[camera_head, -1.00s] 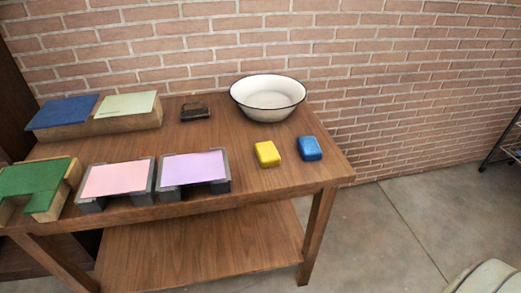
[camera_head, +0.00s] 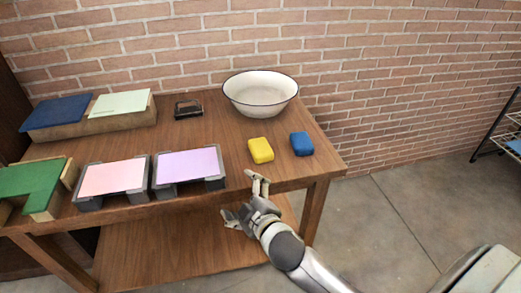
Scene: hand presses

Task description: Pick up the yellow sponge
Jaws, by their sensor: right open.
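The yellow sponge (camera_head: 261,150) lies on the wooden table top, towards its front right, with a blue sponge (camera_head: 302,144) just to its right. My right gripper (camera_head: 240,196) is in front of the table's front edge, below the yellow sponge in the picture. Its two fingers are spread apart with nothing between them, and it does not touch the sponge. My left gripper is not in the view.
A white basin (camera_head: 260,92) stands behind the sponges. Pink (camera_head: 113,177) and purple (camera_head: 188,165) panels on grey frames are to the left, with a green piece (camera_head: 30,180) beyond. A dark object (camera_head: 188,109) lies near the wall. Bare table surrounds the sponges.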

